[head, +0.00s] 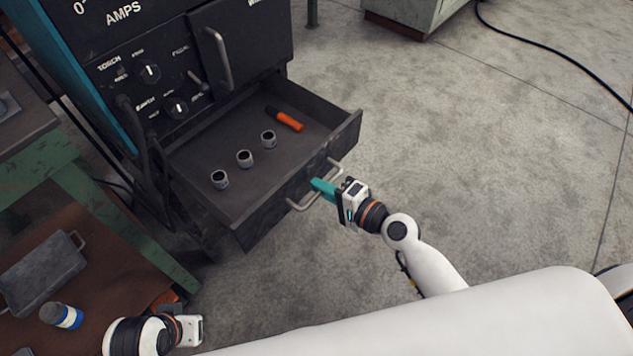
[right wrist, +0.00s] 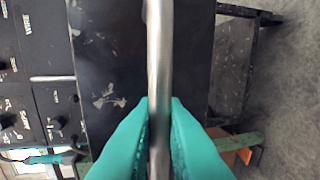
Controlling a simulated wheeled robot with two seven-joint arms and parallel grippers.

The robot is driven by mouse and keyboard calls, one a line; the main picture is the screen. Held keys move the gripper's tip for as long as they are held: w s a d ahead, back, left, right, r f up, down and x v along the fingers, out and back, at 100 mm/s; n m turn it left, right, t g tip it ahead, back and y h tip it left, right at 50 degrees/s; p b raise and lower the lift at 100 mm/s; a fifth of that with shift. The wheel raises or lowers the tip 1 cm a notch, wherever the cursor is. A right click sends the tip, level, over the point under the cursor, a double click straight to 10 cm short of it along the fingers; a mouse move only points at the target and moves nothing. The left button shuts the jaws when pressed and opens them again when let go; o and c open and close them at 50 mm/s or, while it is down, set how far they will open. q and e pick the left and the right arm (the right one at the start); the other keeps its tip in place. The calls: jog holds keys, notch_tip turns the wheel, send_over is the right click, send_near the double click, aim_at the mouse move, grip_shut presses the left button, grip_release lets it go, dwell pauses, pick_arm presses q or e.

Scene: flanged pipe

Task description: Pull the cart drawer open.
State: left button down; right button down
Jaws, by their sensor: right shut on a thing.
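The cart drawer (head: 262,215) is dark and stands pulled out from the black cart (head: 215,60) in the head view. A metal bar handle (head: 300,206) runs along its front. My right gripper (head: 318,186) has teal fingers and is shut on the handle near its middle. In the right wrist view the handle (right wrist: 160,60) runs between the two teal fingers (right wrist: 158,140). My left gripper (head: 192,330) is at the lower left of the head view, away from the drawer; its fingers are not clearly visible.
Inside the drawer are several grey sockets (head: 244,158) and an orange-handled tool (head: 287,120). A green-framed bench (head: 100,215) stands at the left, with a grey box (head: 40,272) and a blue-and-white can (head: 62,316) on its lower shelf.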

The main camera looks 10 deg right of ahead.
pick_arm(q)
jog(key=shift+r, duration=0.1)
pick_arm(e)
jog(key=c, duration=1.5)
grip_release()
jog(key=shift+c, duration=0.2)
